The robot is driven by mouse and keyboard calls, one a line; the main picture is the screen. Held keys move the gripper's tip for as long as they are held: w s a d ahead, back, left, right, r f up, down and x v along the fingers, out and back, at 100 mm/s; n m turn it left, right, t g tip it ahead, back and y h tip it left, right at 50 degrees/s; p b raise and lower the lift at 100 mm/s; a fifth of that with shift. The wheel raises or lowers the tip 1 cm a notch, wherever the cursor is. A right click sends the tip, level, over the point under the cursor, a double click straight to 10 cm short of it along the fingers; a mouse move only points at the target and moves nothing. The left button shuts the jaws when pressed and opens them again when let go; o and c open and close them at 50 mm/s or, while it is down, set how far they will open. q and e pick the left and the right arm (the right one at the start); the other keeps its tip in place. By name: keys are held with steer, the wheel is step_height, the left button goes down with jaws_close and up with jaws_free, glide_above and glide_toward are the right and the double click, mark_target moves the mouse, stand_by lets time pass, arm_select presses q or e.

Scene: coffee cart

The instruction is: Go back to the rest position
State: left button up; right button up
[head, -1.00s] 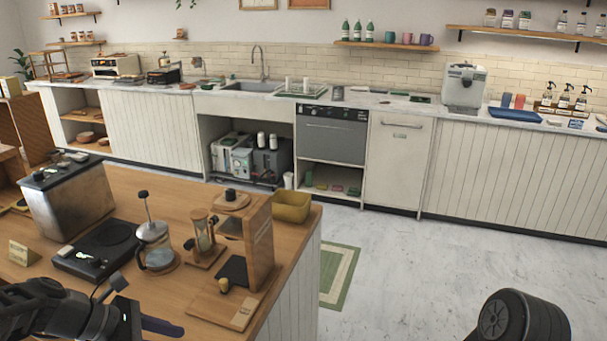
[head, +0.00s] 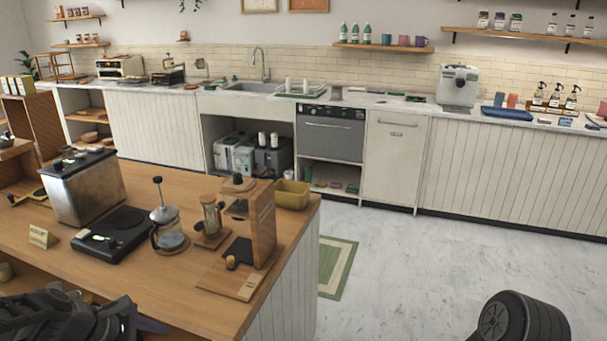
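My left gripper (head: 125,325) is at the lower left of the head view, beside the front edge of the wooden counter (head: 150,283) and apart from the things standing on it. Its fingers are mostly cut off by the bottom edge of the picture, so I cannot tell whether it is open or shut. My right arm (head: 522,320) shows only as a dark rounded link at the bottom right, over the floor. My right gripper is out of the picture.
On the counter stand a French press (head: 166,229), a black scale (head: 112,236), a wooden dripper stand (head: 262,222), a yellow bin (head: 292,194) and a metal machine (head: 83,186). A green-edged rug (head: 337,266) lies beyond its right end. The floor (head: 440,260) at right is clear.

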arm_select(q)
steer(key=s+d+f+m+g+y, duration=0.1)
steer(key=d+f+m+y, duration=0.15)
steer(key=f+m, duration=0.45)
steer(key=s+d+f+m+y, duration=0.1)
steer(key=s+d+f+m, duration=0.15)
steer(key=f, duration=0.95)
steer(key=s+d+f+m+g+h, duration=0.1)
steer(key=s+d+f+m, duration=0.3)
steer(key=s+d, duration=0.4)
steer(key=s+d+f+m+g+h, duration=0.1)
steer(key=s+d+f+m+g, duration=0.1)
steer(key=s+d+f+m, duration=0.2)
steer(key=s+d+f, duration=0.3)
steer(key=s+d, duration=0.1)
steer(key=d, duration=0.1)
steer(key=shift+s+d+f+g, duration=0.15)
steer(key=shift+s+f+g, duration=0.15)
steer(key=shift+s+g, duration=0.1)
steer(key=shift+h, duration=0.25)
